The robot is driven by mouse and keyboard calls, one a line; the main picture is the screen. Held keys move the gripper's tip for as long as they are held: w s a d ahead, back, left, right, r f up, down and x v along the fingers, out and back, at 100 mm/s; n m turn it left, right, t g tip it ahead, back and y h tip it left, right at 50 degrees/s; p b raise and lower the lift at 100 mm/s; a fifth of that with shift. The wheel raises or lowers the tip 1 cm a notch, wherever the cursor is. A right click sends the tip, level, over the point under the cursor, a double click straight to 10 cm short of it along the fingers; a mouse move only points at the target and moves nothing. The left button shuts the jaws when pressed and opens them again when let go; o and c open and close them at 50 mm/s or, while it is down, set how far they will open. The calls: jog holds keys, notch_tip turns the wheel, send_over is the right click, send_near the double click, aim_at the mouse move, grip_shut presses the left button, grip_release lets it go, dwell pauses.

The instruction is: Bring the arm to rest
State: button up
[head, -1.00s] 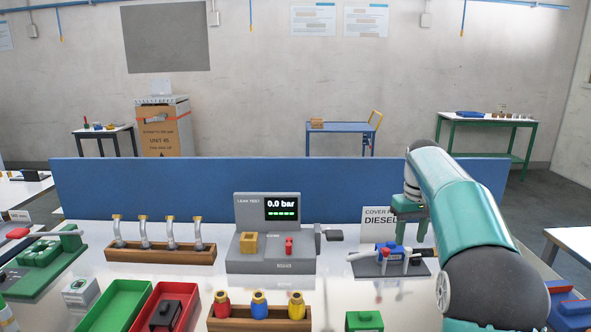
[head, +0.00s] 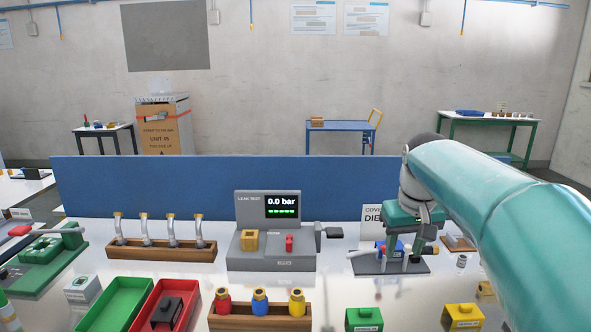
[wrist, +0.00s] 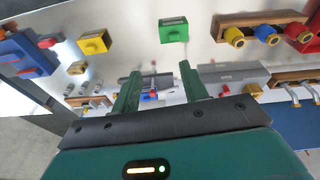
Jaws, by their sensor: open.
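A grey stand (head: 365,265) with a blue fitting (head: 394,250) is behind or below the fingers; I cannot tell the exact gap. My teal arm fills the right side of the head view and hides the bench behind it.
A leak tester (head: 272,262) reading 0.0 bar stands mid-bench. A green block (head: 363,320) and a yellow block (head: 463,318) lie at the front right. A wooden rack (head: 258,318) holds red, blue and yellow fittings. A blue panel (head: 200,185) closes the bench's back.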

jog(key=s+a+f+t, duration=0.1)
jog(key=s+a+f, duration=0.2)
jog(key=s, duration=0.8)
jog(key=s+a+f+m+t, duration=0.1)
jog(key=s+a+f+t, duration=0.1)
jog(key=s+f, duration=0.4)
jog(key=s+a, duration=0.1)
jog(key=s, duration=0.4)
jog(key=shift+s, duration=0.25)
jog(key=shift+w+a+r, duration=0.1)
